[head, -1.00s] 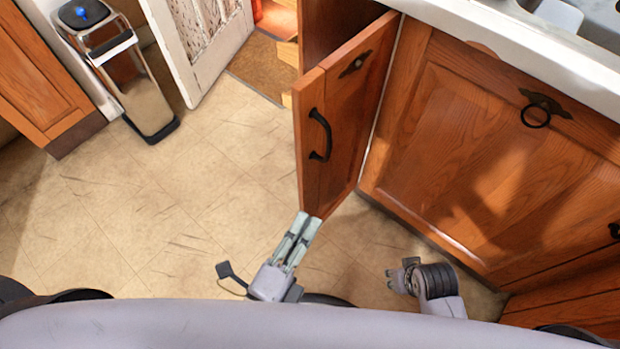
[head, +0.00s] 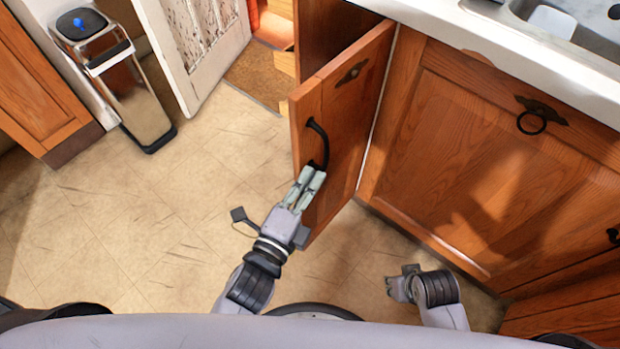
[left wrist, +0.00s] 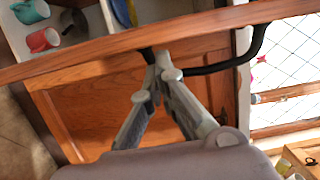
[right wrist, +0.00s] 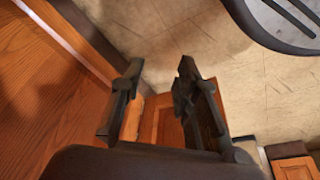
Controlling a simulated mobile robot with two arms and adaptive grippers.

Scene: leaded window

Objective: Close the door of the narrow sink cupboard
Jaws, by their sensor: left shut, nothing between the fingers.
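The narrow sink cupboard's wooden door (head: 347,120) stands open, swung out from the cabinet front. Its black bar handle (head: 322,136) is on the outward edge side; it also shows in the left wrist view (left wrist: 222,65). My left gripper (head: 313,173) is shut and empty, its fingertips at the lower end of the handle. In the left wrist view, the fingertips (left wrist: 160,57) lie close to the handle's end; I cannot tell whether they touch. My right gripper (head: 390,286) is low before the wide cupboard, away from the door. In the right wrist view, its fingers (right wrist: 155,76) are apart and empty.
A wide cupboard door (head: 470,150) with a ring pull is shut to the right, under the white counter (head: 520,55). A steel bin (head: 130,95) and a worn white door (head: 190,50) stand at the back left. The tiled floor (head: 130,215) is clear between.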

